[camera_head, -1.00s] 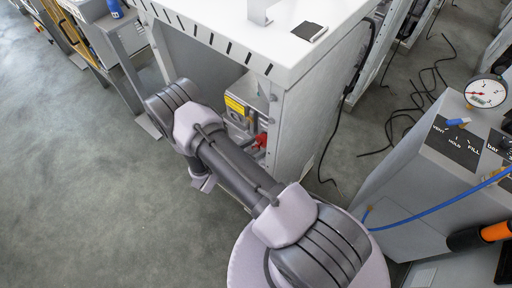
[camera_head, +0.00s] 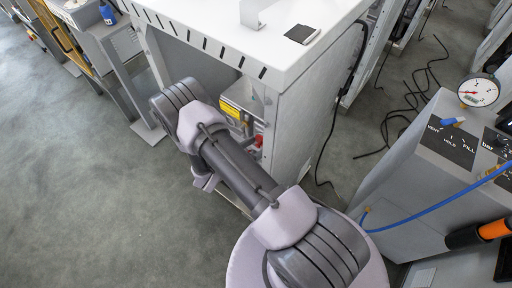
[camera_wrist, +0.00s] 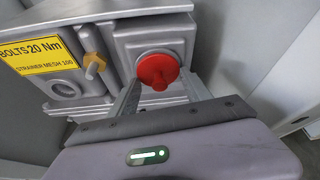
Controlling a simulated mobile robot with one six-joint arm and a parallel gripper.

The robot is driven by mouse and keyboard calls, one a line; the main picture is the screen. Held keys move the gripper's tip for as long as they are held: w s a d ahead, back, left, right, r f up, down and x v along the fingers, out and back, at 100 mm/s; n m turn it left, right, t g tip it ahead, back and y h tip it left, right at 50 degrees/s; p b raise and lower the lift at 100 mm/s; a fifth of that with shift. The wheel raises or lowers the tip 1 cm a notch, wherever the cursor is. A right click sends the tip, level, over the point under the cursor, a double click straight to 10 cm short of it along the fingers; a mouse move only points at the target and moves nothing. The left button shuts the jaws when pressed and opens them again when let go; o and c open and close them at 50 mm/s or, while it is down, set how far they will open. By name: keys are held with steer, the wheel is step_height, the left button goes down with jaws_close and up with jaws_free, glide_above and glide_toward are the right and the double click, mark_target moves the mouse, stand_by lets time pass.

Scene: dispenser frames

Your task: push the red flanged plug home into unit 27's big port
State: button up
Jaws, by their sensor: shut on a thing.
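The red flanged plug (camera_wrist: 158,71) shows in the wrist view as a red disc with a small knob facing me. My gripper (camera_wrist: 161,84) is shut on it, one finger at each side. The plug sits in front of the big port's round grey surround (camera_wrist: 146,50) on the housing. The disc covers the port mouth, so I cannot tell how deep it is in. In the head view the plug (camera_head: 259,141) is a small red patch inside the cabinet; my arm hides the gripper. No unit number is readable.
Left of the plug are a yellow handle (camera_wrist: 94,65), a smaller round port (camera_wrist: 64,88) and a yellow label (camera_wrist: 40,54). The white cabinet (camera_head: 318,110) encloses the housing. A gauge console (camera_head: 440,150) stands at the right; black cables (camera_head: 420,90) lie on the floor.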

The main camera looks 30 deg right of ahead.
steer(key=o, duration=1.4)
steer(key=p+v, duration=0.5)
steer(key=v, duration=1.2)
steer(key=shift+a, duration=0.2)
steer(key=shift+r, duration=0.1)
